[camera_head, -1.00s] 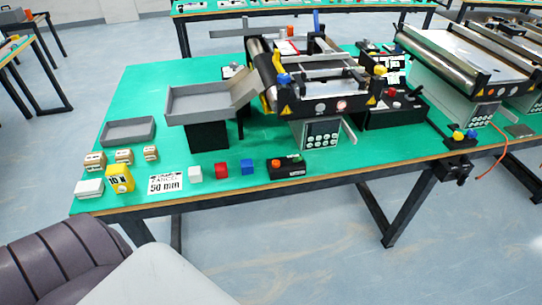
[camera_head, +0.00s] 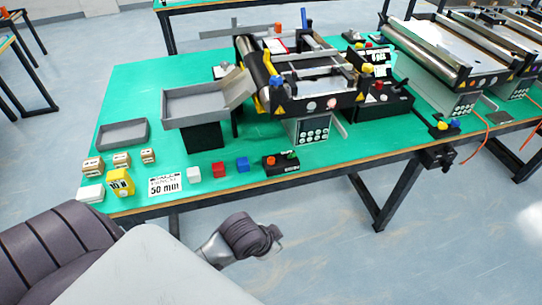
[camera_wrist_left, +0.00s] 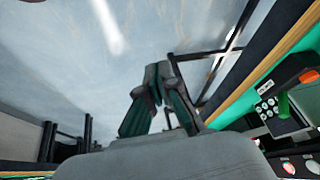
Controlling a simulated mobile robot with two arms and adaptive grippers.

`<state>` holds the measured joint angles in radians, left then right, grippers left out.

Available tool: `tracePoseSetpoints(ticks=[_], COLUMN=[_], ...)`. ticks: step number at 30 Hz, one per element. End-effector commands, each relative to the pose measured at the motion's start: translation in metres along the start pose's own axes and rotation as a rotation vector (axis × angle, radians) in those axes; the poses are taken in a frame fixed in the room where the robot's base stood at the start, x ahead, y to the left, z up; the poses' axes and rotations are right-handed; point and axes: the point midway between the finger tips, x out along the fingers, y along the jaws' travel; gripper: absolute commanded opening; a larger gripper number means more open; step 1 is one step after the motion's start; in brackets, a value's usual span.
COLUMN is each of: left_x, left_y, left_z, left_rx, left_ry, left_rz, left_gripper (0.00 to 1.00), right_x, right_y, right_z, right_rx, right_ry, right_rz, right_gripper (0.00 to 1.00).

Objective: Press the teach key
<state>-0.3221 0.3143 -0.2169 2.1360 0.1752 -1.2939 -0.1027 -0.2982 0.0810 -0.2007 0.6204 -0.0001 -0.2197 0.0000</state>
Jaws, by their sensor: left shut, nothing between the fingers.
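The keypad (camera_head: 313,130) is a panel with several pale round keys under the front of the near conveyor (camera_head: 320,90). Which key is the teach key is too small to read. The keypad also shows at the right of the left wrist view (camera_wrist_left: 266,108). My left gripper (camera_wrist_left: 157,72) is shut and empty in that view, over the floor in front of the table and apart from the keypad. In the head view the end of my left arm shows low in the middle, short of the table edge; its fingertips are unclear there. My right gripper is out of view.
Small cubes, a yellow block (camera_head: 121,183) and a grey tray (camera_head: 123,134) lie farther left. The floor before the table is clear.

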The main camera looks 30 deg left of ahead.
Motion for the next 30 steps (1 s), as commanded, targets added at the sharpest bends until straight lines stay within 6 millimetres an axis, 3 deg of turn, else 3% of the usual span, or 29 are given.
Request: tracePoseSetpoints(ticks=[1,6,12,18,24,30], left_x=[-0.005,0.001,-0.003,-0.02,-0.032,-0.035], left_y=[-0.018,-0.076,-0.162,-0.233,-0.267,-0.273], left_z=[-0.025,-0.086,-0.134,-0.162,-0.173,-0.175], left_rx=[0.079,0.286,0.399,0.432,0.437,0.437], left_ry=[0.042,0.139,0.203,0.243,0.261,0.265], left_rz=[-0.012,-0.044,-0.124,-0.203,-0.246,-0.253], left_gripper=[0.0,0.0,0.0,0.0,0.0,0.0], right_x=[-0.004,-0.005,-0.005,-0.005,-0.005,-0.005], right_y=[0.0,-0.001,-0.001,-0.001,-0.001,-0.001], right_z=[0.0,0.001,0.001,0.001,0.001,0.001], right_rx=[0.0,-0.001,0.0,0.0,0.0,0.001], right_ry=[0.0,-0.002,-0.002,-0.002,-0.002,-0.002], right_rz=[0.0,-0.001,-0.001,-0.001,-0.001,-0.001], right_gripper=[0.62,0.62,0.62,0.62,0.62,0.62])
